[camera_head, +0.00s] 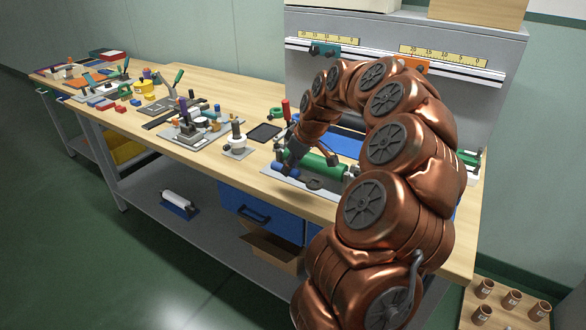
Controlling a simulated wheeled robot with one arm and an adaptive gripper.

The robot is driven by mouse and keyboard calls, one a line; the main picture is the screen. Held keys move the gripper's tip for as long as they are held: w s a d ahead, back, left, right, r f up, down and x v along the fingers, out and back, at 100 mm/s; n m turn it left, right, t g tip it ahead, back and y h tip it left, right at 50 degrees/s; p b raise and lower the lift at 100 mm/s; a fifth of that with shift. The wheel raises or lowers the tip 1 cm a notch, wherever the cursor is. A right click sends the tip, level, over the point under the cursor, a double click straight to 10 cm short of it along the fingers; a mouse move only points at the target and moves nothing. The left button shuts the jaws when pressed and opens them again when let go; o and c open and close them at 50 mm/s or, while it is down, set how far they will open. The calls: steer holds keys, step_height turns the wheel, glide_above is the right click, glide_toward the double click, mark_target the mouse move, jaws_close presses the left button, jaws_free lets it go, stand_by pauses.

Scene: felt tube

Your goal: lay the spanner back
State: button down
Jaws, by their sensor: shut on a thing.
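My gripper (299,153) points down over the workbench (228,88), just above a grey plate (272,175). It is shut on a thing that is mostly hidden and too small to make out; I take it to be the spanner. A green tube (322,166) lies across the grey plate, close beside my fingers. A blue part (284,169) is at the tube's left end. A dark ring-shaped part (314,184) lies in front of the tube. My arm hides the right part of the plate.
Clamps and coloured blocks crowd the bench's left. A grey back panel with yellow scales (443,56) rises behind. Blue drawers (262,212) hang below.

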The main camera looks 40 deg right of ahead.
steer(key=shift+s, duration=0.55)
steer(key=shift+f, duration=0.1)
steer(key=shift+f, duration=0.15)
glide_above(289, 193)
steer(key=s, duration=0.1)
steer(key=shift+s+d+f, duration=0.1)
steer(key=shift+f, duration=1.15)
steer(key=shift+s+d+f, duration=0.1)
steer(key=shift+f, duration=1.1)
steer(key=shift+f+b, duration=0.6)
steer(key=shift+f+b, duration=0.25)
steer(key=shift+b, duration=0.2)
steer(key=c, duration=1.2)
jaws_free()
steer(key=shift+f, duration=0.1)
steer(key=o, duration=0.4)
steer(key=shift+c, duration=0.2)
